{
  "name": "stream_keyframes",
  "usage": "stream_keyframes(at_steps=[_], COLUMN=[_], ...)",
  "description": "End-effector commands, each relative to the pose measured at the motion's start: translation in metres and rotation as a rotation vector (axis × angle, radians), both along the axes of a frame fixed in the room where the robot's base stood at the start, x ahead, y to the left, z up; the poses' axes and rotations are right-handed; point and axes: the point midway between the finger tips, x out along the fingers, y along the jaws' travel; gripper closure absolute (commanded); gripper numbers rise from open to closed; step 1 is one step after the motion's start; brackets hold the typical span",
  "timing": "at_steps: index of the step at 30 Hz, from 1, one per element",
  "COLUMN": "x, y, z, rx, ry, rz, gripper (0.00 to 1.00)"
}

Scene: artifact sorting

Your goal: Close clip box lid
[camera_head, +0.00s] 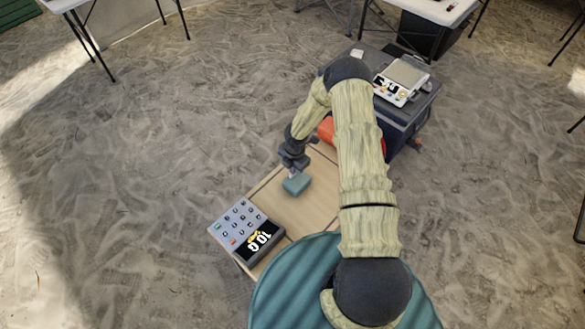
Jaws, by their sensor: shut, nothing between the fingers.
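A small teal box (298,185), which appears to be the clip box, sits on a light wooden board (303,210) on the ground. From this height it looks like a compact block, and I cannot tell whether its lid is fully down or its clip fastened. My gripper (292,175) points down at the box's upper left edge. Its fingers are shut with nothing between them. The fingertips are at or just above the box; I cannot tell whether they touch it.
A grey keypad device (242,228) with a lit display lies on the board's lower left end. A dark case (404,122) bearing a scale (402,80) stands at the right, beside a partly hidden orange object (326,130). Tables stand along the top. Sandy ground at left is clear.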

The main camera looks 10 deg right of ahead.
Motion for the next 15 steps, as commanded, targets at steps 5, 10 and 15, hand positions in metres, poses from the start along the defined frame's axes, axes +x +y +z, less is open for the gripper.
stream_keyframes(at_steps=[5, 10, 15], x=[0.001, 0.001, 0.000], y=[0.002, 0.001, 0.001], z=[0.003, 0.017, 0.040], rx=[-0.001, 0.000, 0.000], ry=[-0.002, -0.002, -0.001], rz=[0.004, 0.003, 0.002], gripper=[1.00, 1.00, 1.00])
